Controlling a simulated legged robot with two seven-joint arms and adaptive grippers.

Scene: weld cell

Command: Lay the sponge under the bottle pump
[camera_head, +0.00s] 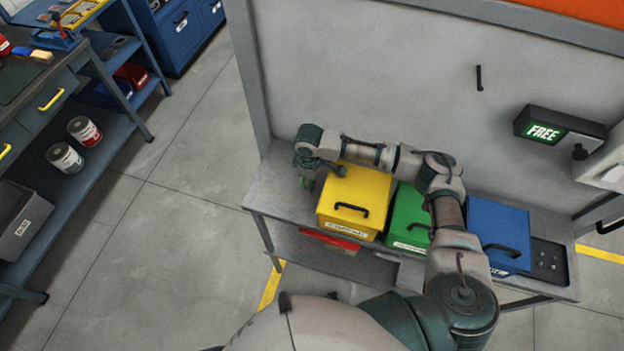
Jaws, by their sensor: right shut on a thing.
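My right arm reaches from the bottom right over the bench (266,190) to its left end. My right gripper (312,174) points down there, beside the left edge of the yellow bin (357,188). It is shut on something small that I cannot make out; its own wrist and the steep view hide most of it. I cannot pick out a sponge or a bottle pump in this view. My left gripper is not in view.
A green bin (406,213) and a blue bin (500,222) stand right of the yellow one, then a dark tray (550,260). A red thing (329,239) lies below the bench top. A workbench with paint cans (84,131) stands at left. Open floor lies between.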

